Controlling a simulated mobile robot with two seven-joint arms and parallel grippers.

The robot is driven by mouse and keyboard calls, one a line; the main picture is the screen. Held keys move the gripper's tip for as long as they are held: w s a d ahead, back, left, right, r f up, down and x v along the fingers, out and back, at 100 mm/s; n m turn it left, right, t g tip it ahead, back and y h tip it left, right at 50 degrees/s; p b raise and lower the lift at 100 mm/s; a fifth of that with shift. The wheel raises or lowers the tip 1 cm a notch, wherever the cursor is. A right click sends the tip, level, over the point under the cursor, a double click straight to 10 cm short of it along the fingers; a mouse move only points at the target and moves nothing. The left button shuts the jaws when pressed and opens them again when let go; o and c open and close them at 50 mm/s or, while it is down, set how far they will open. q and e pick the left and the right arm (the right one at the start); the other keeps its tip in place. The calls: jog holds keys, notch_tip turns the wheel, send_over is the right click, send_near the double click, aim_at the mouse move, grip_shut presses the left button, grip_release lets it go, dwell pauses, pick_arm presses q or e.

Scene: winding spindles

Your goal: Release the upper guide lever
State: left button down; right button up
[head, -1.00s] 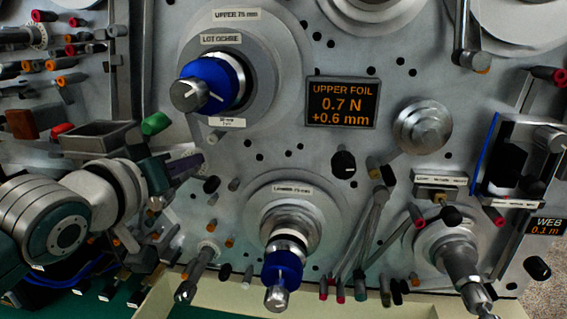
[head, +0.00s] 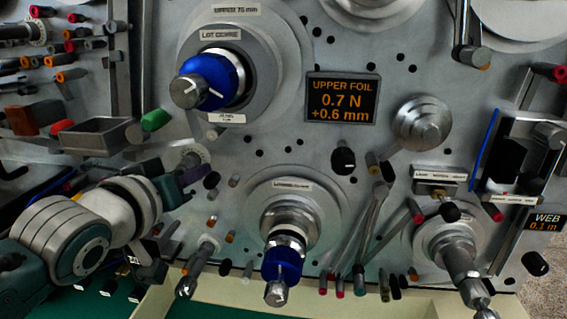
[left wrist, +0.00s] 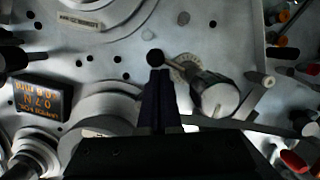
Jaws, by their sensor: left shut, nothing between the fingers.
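A short lever with a black ball knob (left wrist: 155,58) stands out from the panel in the left wrist view, running towards a marked disc (left wrist: 185,66) and a silver cylinder (left wrist: 215,97). In the head view its black knob (head: 212,180) is just right of my left gripper (head: 196,174). I read no label naming it as the upper guide lever. My left gripper is shut and empty. In the left wrist view its dark fingertips (left wrist: 158,75) are right beside the black knob; I cannot tell whether they touch. My right gripper is not in view.
The upper spindle (head: 205,80) with its blue collar is above the gripper, the lower spindle (head: 283,265) below right. A display (head: 342,99) reads 0.7 N, +0.6 mm. A grey open bin (head: 95,135) and a green-tipped peg (head: 156,120) are close to my left arm.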

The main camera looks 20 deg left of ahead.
pick_arm(q)
jog(key=shift+d+f+m, duration=0.1)
jog(key=shift+f+m, duration=0.15)
jog(key=shift+m, duration=0.35)
jog(key=f+m+y+b, duration=0.1)
jog(key=m, duration=0.1)
jog(key=f+m+y+b, duration=0.1)
jog(key=m+b, duration=0.1)
jog(key=f+m+y+b, duration=0.1)
jog(key=m, duration=0.1)
jog(key=shift+a+f+m+g, duration=0.3)
jog(key=shift+a+m, duration=0.05)
jog(key=shift+m, duration=0.05)
jog(key=shift+s+a+b, duration=0.1)
jog(key=shift+b, duration=0.25)
dwell(0.6)
